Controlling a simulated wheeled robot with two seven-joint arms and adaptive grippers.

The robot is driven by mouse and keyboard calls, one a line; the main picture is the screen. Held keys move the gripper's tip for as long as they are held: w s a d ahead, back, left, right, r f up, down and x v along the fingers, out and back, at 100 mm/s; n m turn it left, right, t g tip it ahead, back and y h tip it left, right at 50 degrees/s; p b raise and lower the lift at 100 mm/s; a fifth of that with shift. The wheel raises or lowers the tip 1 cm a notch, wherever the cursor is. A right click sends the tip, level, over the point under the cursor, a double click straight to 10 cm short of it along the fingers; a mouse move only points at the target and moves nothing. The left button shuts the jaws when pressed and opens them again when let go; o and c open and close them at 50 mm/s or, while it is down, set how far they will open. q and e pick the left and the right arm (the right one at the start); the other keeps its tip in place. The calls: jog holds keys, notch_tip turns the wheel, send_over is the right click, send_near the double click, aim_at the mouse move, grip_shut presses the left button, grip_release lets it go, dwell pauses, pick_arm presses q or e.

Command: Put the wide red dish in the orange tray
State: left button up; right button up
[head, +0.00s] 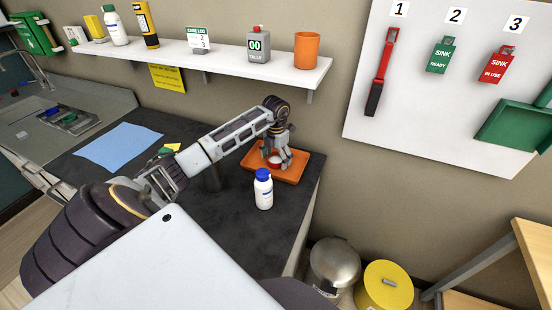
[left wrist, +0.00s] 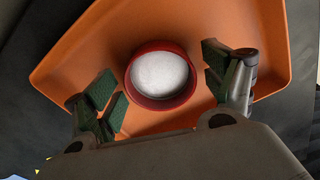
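The orange tray (head: 294,176) lies on the dark counter near its right end; it also fills much of the left wrist view (left wrist: 75,62). The wide red dish (left wrist: 161,100), holding something white, sits inside the tray. In the head view the dish (head: 274,161) shows partly behind my fingers. My left gripper (head: 276,158) reaches down over the tray. In the left wrist view its green-padded fingers (left wrist: 165,84) are spread on both sides of the dish, with gaps between pads and rim. My right gripper is in neither view.
A white bottle with a blue cap (head: 263,190) stands on the counter just in front of the tray. A blue cloth (head: 118,147) lies to the left. A shelf (head: 230,65) with several items runs above. The counter's right edge is close to the tray.

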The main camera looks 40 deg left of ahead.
aim_at(276, 163)
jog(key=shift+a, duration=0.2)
pick_arm(q)
jog(key=shift+r, duration=0.5)
notch_tip(276, 163, up, 6)
jog(key=shift+r+b, duration=0.1)
jog(key=shift+b, duration=0.35)
jog(key=shift+r, duration=0.3)
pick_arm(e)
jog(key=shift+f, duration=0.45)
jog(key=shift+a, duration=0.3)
pick_arm(q)
jog(key=shift+s, duration=0.1)
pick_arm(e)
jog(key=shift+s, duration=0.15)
